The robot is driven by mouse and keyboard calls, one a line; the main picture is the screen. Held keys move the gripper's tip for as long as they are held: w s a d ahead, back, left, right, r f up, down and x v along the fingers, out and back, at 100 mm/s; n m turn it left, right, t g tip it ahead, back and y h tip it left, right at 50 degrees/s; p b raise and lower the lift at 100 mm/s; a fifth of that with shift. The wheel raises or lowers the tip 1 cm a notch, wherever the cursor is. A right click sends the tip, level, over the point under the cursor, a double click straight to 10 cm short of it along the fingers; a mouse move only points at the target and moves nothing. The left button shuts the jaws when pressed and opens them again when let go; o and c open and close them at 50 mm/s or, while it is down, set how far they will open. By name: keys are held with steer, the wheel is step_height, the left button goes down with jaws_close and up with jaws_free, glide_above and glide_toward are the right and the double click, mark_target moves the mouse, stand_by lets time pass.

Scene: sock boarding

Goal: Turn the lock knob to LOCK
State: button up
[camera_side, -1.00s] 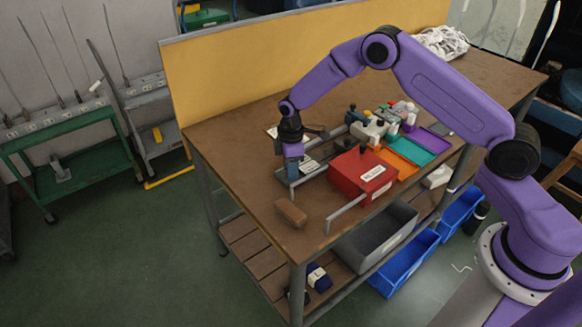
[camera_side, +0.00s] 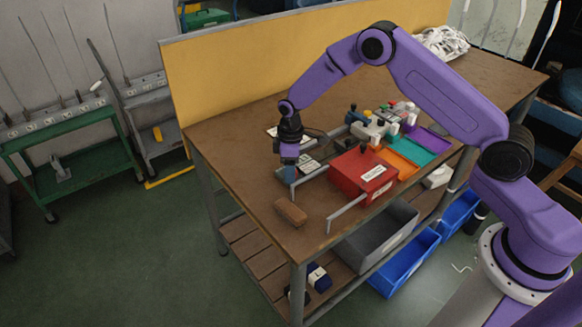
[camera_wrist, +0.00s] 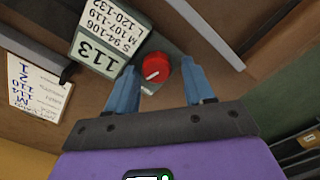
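The red round lock knob (camera_wrist: 156,70) shows in the wrist view, on a grey plate, with a pale pointer line slanting across its face toward the lower left. No readable LOCK marking shows around it; a small pale patch lies just below it. My gripper (camera_wrist: 160,80) is open, its two blue fingers on either side of the knob with visible gaps, so it holds nothing. In the side view my gripper (camera_side: 289,165) points down over the left part of the bench, and the knob is hidden there.
In the side view, a red box (camera_side: 361,175), a brown block (camera_side: 291,211) and metal rails (camera_side: 345,213) are nearby on the bench (camera_side: 240,165). A yellow panel (camera_side: 260,60) backs it.

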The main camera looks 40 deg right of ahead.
steer(key=shift+w+d, duration=0.15)
steer(key=shift+d, duration=0.15)
steer(key=shift+r, duration=0.55)
steer(key=shift+a+r, duration=0.15)
steer(key=shift+r, duration=1.6)
steer(key=shift+a+r, duration=0.1)
steer(key=shift+r, duration=1.65)
step_height(320, 180, up, 9)
steer(key=n, duration=0.5)
steer(key=f, duration=1.7)
steer(key=shift+d+f, duration=0.1)
steer(key=shift+d, duration=0.1)
